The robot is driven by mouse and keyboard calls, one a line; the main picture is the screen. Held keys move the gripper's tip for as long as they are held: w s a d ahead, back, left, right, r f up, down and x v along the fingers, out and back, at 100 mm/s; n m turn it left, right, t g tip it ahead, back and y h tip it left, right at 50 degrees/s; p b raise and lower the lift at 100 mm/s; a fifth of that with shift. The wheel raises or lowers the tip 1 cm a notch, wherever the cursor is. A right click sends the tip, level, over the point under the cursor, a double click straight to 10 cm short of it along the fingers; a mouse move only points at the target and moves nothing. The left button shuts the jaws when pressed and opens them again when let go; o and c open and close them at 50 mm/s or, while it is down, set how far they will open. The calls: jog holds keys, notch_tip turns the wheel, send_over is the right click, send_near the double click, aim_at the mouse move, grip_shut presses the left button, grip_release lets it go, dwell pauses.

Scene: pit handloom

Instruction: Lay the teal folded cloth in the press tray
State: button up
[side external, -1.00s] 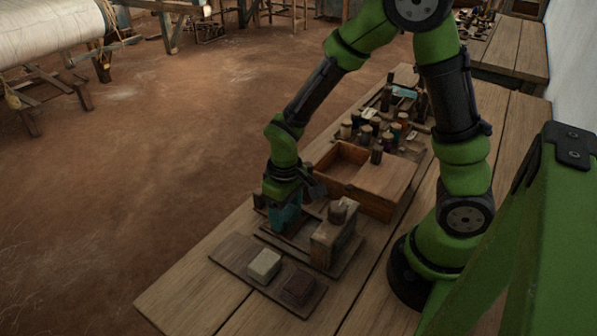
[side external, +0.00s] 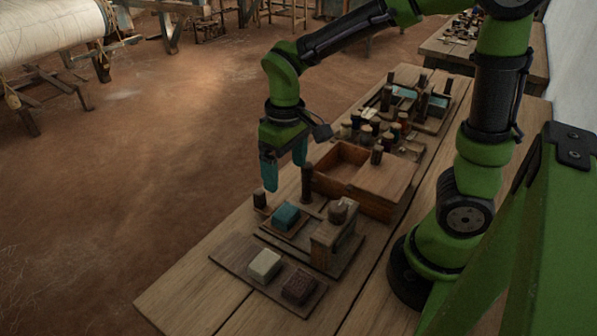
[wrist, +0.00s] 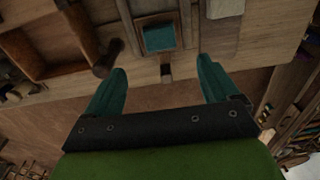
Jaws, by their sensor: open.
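The teal folded cloth (side external: 286,215) lies in the small wooden press tray (side external: 291,235), in front of my gripper in the side view. In the wrist view the cloth (wrist: 159,38) sits inside the tray, beyond my fingertips. My gripper (side external: 285,176) is open and empty. Its teal fingers hang above and behind the tray, clear of the cloth. In the wrist view my gripper (wrist: 162,72) shows its two fingers spread wide with nothing between them.
A wooden press block (side external: 334,238) with a knob stands right of the tray. A pale cloth (side external: 265,265) and a dark brown one (side external: 299,288) lie on a front board. An open wooden box (side external: 346,160) and dark posts (side external: 307,184) stand behind.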

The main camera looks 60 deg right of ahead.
jog(key=s+d+r+m+t+y, duration=0.1)
jog(key=s+r+m+t, duration=0.3)
jog(key=s+r+t, duration=0.3)
jog(key=shift+s+r+y, duration=0.4)
jog(key=shift+r, duration=1)
